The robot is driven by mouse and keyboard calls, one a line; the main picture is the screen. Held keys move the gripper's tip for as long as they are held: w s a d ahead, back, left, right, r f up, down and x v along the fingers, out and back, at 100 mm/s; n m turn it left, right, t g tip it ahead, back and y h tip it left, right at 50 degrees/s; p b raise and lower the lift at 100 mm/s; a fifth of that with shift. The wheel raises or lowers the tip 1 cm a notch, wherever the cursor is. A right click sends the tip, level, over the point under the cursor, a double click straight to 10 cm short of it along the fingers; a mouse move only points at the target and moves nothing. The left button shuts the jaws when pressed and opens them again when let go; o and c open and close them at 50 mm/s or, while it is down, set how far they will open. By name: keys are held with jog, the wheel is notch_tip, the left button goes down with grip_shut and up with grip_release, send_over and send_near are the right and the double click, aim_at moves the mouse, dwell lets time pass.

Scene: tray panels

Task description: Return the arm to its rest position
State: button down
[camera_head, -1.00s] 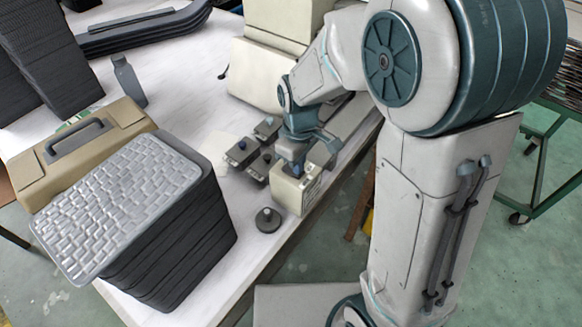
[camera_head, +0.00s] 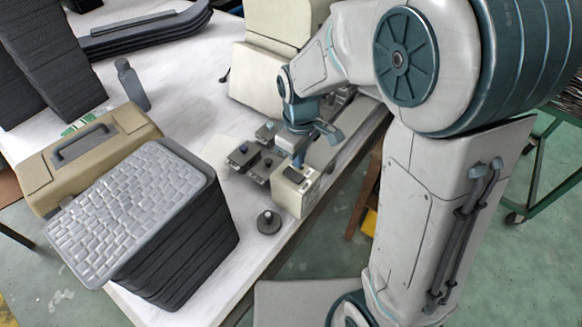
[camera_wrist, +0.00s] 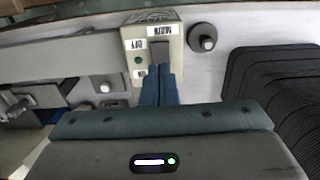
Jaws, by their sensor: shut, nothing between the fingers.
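My gripper (camera_head: 299,160) is shut and empty at the end of my bent arm. In the head view it is at the small cream switch box (camera_head: 297,190) near the table's right edge. In the wrist view the shut fingers (camera_wrist: 160,75) point at the box (camera_wrist: 150,40), just at the lower end of its dark rocker switch (camera_wrist: 160,52). I cannot tell whether the fingertips touch it. The labels on the box appear upside down in the wrist view, and one reads MAIN.
A round dark knob (camera_head: 268,222) stands beside the box. Small dark switch units (camera_head: 243,158) sit behind it. A stack of black trays (camera_head: 175,255) and a tan case (camera_head: 35,172) are on the left. A large cream housing (camera_head: 262,80) stands behind the gripper.

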notch_tip(320, 180, up, 2)
jog(key=shift+r+p, duration=0.1)
jog(key=shift+p, duration=0.4)
jog(key=s+d+r+m+t, duration=0.3)
jog(key=s+d+r+m, duration=0.7)
jog(key=s+d, duration=0.2)
jog(key=shift+s+r+t, duration=0.3)
jog(key=shift+s+r, duration=0.05)
jog(key=shift+s, duration=0.05)
jog(key=c, duration=2.1)
grip_release()
jog(key=shift+c, duration=0.2)
